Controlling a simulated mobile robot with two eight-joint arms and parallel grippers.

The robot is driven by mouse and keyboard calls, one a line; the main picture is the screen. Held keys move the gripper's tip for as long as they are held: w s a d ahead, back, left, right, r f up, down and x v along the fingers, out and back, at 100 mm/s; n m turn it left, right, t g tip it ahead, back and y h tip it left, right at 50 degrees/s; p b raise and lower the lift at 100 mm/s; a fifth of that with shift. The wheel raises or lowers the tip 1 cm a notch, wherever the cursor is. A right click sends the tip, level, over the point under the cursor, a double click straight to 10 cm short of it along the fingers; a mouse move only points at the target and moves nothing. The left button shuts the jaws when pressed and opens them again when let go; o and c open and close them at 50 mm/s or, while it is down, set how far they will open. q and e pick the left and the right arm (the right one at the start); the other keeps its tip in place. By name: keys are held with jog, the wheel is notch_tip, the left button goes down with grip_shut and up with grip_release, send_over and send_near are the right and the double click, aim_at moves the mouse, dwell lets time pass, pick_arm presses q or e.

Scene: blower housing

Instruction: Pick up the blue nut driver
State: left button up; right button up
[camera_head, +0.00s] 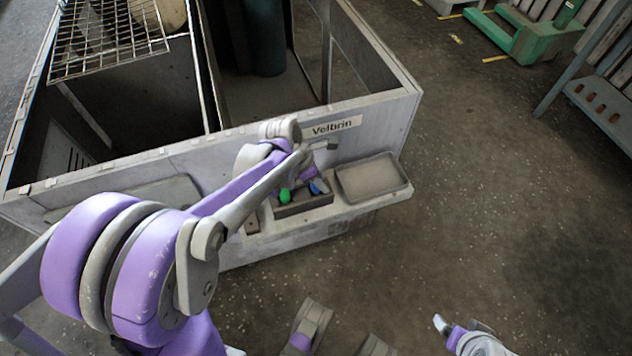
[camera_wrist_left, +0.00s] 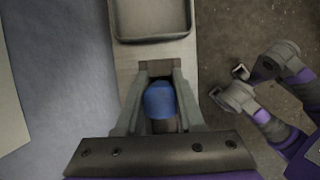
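The blue nut driver (camera_head: 319,186) stands in a small grey holder box (camera_head: 303,208) on the ledge of the large grey housing. Its blue handle (camera_wrist_left: 160,100) shows in the left wrist view, centred between the fingers of my left gripper (camera_wrist_left: 160,82). The fingers are spread, one on each side of the handle; I see no clear grip on it. In the head view my left gripper (camera_head: 305,174) is at the box, partly hidden by its own arm. The driver's lower part is hidden. My right gripper (camera_head: 440,325) is at the bottom right, away from the box; its fingers are unclear.
A green handle (camera_head: 284,196) stands in the same box, left of the blue one. A shallow grey tray (camera_head: 371,178) lies right of the box; it also shows in the left wrist view (camera_wrist_left: 153,38). The housing wall (camera_head: 375,115) rises behind.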

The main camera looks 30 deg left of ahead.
pick_arm(q)
grip_shut()
notch_tip(320, 180, up, 10)
jog(key=p, duration=0.3)
dwell(0.3)
jog(key=shift+c, duration=0.5)
grip_release()
grip_shut()
